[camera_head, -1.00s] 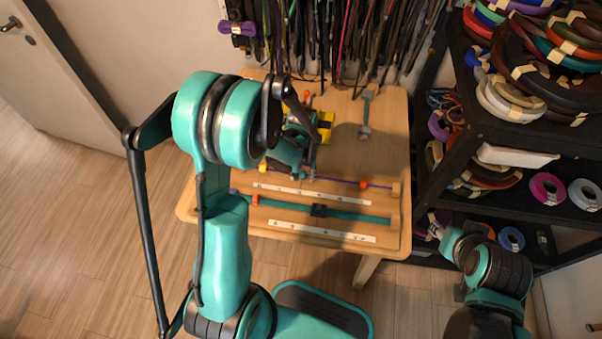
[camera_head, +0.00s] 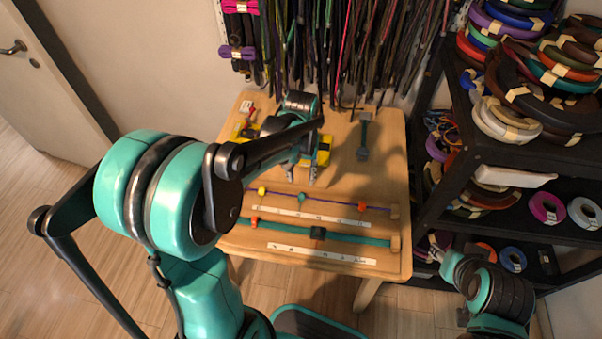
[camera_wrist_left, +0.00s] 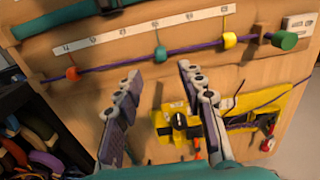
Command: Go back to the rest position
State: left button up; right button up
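My left gripper (camera_head: 306,179) is over the wooden table (camera_head: 345,180), on the far side of the purple cord (camera_head: 332,202). In the left wrist view its two fingers (camera_wrist_left: 158,72) stand apart with nothing between them. The purple cord carries a yellow bead (camera_head: 262,190), a teal bead (camera_head: 301,197) and an orange bead (camera_head: 362,207), beside a white numbered strip (camera_head: 310,216). The teal bead also shows just beyond the fingertips in the wrist view (camera_wrist_left: 160,53), apart from them. My right arm shows at the lower right, but I cannot make out its gripper.
A teal bar (camera_head: 350,237) with a black slider (camera_head: 318,233) runs along the near table edge. A yellow fixture (camera_head: 323,150) lies close to my left gripper. Cords hang behind; a black shelf (camera_head: 455,150) with coils stands right.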

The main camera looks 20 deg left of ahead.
pick_arm(q)
jog(key=shift+r, duration=0.2)
dwell(0.4)
jog(key=s+d+r+m+t, duration=0.2)
jog(key=s+d+r+t, duration=0.2)
jog(key=s+r+t, duration=0.3)
jog(key=s, duration=0.5)
jog(key=shift+r+m, duration=0.15)
jog(key=shift+m, duration=0.15)
dwell(1.2)
